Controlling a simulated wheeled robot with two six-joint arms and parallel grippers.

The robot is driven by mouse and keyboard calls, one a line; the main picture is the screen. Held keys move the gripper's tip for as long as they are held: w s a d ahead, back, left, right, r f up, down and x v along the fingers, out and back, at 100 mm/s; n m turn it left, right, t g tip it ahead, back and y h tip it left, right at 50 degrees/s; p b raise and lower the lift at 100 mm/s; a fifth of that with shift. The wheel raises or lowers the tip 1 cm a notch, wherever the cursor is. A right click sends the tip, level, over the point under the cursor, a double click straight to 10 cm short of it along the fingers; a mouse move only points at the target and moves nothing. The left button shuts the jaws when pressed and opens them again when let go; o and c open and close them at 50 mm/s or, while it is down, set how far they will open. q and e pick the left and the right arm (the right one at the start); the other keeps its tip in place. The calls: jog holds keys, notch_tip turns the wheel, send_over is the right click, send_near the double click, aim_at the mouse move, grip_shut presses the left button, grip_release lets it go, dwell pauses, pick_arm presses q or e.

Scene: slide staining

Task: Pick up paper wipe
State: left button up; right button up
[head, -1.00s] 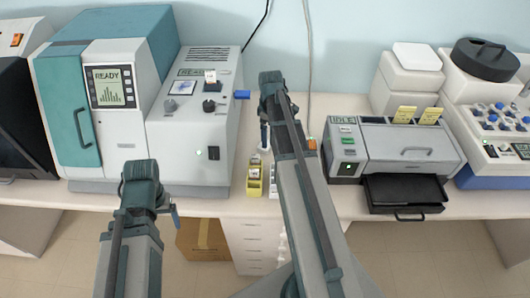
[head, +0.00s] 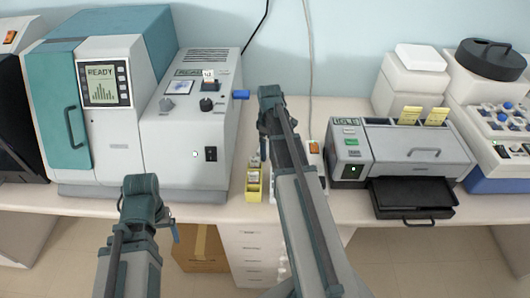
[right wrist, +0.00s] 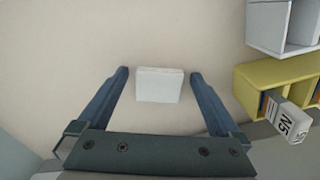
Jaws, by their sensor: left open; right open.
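A small white rectangular pad (right wrist: 160,86), which looks like the paper wipe, lies on the pale bench top in the right wrist view. My right gripper (right wrist: 159,75) is open, with one finger on each side of the pad and a gap to each. I cannot tell the height of the fingertips above the bench. In the head view my right arm hides the pad and most of that gripper. My left gripper (head: 174,228) points down in front of the bench's front edge; its fingers are mostly hidden and hold nothing I can see.
A yellow slide holder (head: 253,187) stands left of my right arm; in the wrist view it (right wrist: 245,92) sits right of the fingers, beside a white holder (right wrist: 268,25). A teal and grey machine (head: 120,110) is at left, a grey printer (head: 410,150) at right.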

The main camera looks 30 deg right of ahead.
jog(key=c, duration=1.2)
jog(key=shift+r, duration=0.1)
jog(key=shift+c, duration=0.2)
notch_tip(320, 180, up, 6)
jog(key=p, duration=0.6)
jog(key=shift+r, duration=0.1)
jog(key=shift+r+p, duration=0.2)
jog(key=shift+p, duration=0.15)
